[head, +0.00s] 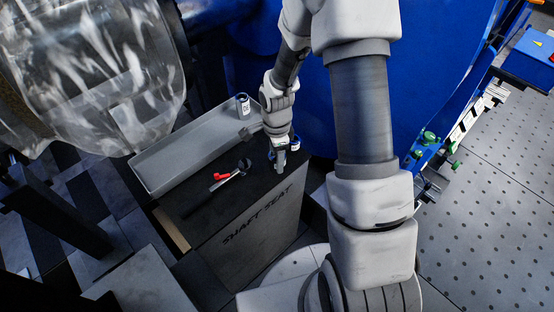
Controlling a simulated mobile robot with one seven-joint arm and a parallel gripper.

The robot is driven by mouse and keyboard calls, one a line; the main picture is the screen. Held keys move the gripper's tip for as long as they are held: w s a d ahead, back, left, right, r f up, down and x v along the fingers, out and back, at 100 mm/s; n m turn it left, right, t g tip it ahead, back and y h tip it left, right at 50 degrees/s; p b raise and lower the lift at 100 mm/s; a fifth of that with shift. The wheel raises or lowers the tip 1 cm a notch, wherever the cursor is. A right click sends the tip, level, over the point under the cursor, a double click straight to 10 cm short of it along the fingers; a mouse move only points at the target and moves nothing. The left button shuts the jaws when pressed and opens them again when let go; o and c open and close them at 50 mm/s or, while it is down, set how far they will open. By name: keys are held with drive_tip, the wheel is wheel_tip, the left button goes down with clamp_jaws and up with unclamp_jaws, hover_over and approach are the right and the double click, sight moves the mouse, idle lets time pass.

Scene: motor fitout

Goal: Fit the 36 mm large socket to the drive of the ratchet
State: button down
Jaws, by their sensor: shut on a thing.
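The ratchet (225,178) lies flat on the dark top of the stand, with its round head (244,165) toward the right and a red part near its middle. My gripper (281,158) points down at the right of the stand top, to the right of the ratchet head and apart from it. It is shut on a socket with a blue band (295,143), mostly hidden by the fingers. A second socket, white-labelled with blue (243,104), stands upright at the far end of the grey tray. The size markings are too small to read.
The long grey tray (160,180) lies along the back left of the stand (250,225), which is marked "SHAFT SEAT". A large clear-wrapped cylinder (95,70) hangs at upper left. A big blue housing (440,60) rises behind. The stand top around the ratchet is mostly clear.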

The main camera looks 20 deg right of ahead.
drive_tip(key=shift+r, duration=0.1)
wheel_tip(320, 180, up, 4)
drive_tip(key=shift+w+r+p, duration=0.1)
drive_tip(key=shift+r+p, duration=0.1)
drive_tip(key=shift+p, duration=0.35)
drive_tip(key=s+d+r+p, duration=0.2)
drive_tip(key=s+d+r, duration=0.4)
drive_tip(key=d, duration=0.4)
drive_tip(key=r+p, duration=0.1)
drive_tip(key=p, duration=0.3)
hover_over(243, 160)
drive_tip(key=shift+f, duration=0.1)
drive_tip(key=shift+f+b, duration=2.2)
drive_tip(key=shift+f, duration=0.65)
drive_tip(key=shift+f+b, duration=1.15)
drive_tip(key=shift+f, duration=0.3)
